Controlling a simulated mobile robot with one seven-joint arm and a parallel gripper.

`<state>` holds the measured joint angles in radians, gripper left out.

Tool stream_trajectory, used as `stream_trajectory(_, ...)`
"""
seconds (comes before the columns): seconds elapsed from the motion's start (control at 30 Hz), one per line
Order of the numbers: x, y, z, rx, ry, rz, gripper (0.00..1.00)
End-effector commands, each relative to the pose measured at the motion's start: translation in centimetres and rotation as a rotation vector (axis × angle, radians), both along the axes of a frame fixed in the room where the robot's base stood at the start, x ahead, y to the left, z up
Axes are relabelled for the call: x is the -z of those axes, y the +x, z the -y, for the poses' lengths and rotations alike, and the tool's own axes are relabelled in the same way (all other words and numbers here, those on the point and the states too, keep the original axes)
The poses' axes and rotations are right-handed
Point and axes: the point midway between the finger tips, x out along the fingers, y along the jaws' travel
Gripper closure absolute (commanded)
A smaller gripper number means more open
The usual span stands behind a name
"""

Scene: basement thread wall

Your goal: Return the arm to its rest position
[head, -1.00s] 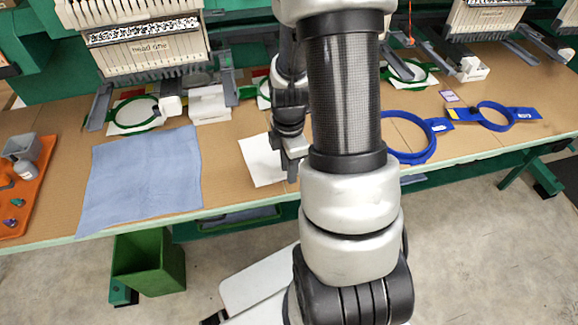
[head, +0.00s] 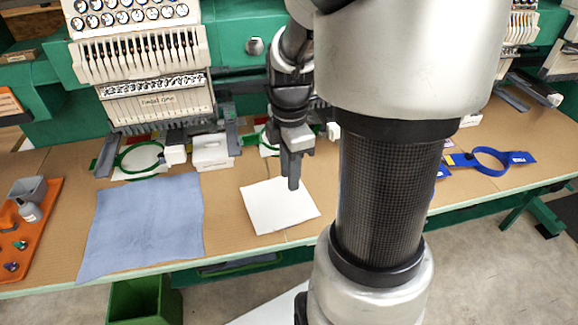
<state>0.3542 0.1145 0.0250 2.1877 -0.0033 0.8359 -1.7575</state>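My arm rises through the right-centre of the head view and covers part of the bench. My gripper (head: 292,168) hangs over the bench near the white sheet (head: 275,208), with its fingers pointing down. I see the fingers from the side, one in front of the other, so the gap between them does not show. I see nothing hanging from the gripper. The height between the fingertips and the sheet is hard to judge.
A blue cloth (head: 142,225) lies left of the sheet. An orange tray (head: 35,222) with a bottle stands at far left. Embroidery machines (head: 140,75) line the back, with green hoops (head: 138,158). A blue hoop (head: 490,160) lies at right. A green bin (head: 145,300) stands below.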

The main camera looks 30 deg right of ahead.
Motion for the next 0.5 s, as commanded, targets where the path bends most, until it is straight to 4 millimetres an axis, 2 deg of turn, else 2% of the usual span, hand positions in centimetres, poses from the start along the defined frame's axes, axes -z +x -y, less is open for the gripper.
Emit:
stream_trajectory(0.27, -0.8, 0.0, -0.1, 0.005, -0.003, 0.005, 0.74)
stream_trajectory(0.33, -1.7, 0.2, -0.4, 0.031, -0.017, 0.026, 0.74)
stream_trajectory(0.43, -4.4, 0.7, -1.5, 0.127, -0.056, 0.1, 0.74)
stream_trajectory(0.5, -7.3, 1.1, -2.8, 0.234, -0.083, 0.19, 0.74)
